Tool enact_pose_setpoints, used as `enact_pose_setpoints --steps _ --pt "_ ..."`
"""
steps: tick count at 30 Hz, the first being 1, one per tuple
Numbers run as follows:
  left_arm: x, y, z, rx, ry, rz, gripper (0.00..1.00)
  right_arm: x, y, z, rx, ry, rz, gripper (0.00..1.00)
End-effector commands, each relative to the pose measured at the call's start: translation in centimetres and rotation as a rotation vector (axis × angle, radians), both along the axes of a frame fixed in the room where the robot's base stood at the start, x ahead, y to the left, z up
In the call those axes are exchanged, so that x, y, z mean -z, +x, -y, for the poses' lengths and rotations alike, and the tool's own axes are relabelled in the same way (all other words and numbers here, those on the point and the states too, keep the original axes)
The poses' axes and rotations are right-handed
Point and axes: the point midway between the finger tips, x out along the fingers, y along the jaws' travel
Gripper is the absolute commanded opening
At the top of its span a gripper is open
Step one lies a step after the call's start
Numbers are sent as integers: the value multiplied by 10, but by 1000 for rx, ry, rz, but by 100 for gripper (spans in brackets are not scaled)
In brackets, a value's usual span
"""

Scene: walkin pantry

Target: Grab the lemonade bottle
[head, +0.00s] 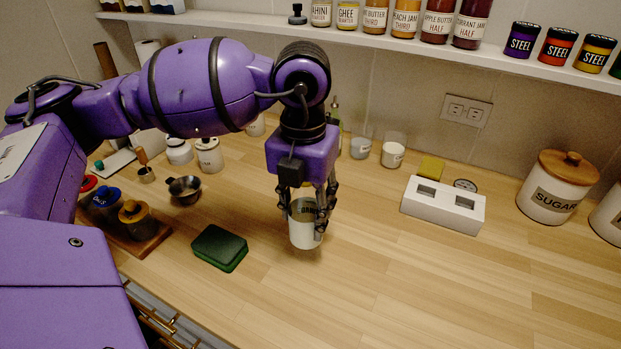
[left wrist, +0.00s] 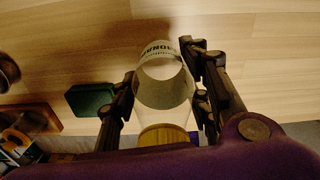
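The lemonade bottle (head: 304,232) is a clear bottle with a pale lower part and a dark-lettered label that is only partly readable. It stands upright between the fingers of my left gripper (head: 308,203), near the middle of the counter. In the left wrist view the bottle (left wrist: 163,85) lies between the two fingers of my left gripper (left wrist: 162,100), which press close on both sides, with its yellowish cap (left wrist: 164,135) towards the camera. I cannot tell whether its base touches the counter. My right gripper is not in view.
A dark green box (head: 220,248) lies left of the bottle, with a metal bowl (head: 185,190) behind it. A white two-hole block (head: 443,205) and a sugar jar (head: 558,187) stand to the right. A shelf (head: 440,45) of jars overhangs the back. The front right counter is clear.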

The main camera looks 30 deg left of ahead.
Motion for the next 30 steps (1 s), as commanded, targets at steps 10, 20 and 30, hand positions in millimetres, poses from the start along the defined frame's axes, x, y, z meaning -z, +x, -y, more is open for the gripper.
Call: enact_pose_setpoints --steps 10,20,30 --pt "-1 0 0 0 -1 1 23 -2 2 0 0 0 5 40" --pt "-32 1 1 0 -2 5 23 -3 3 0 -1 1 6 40" --pt "-99 -66 3 3 3 6 23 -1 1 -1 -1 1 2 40"
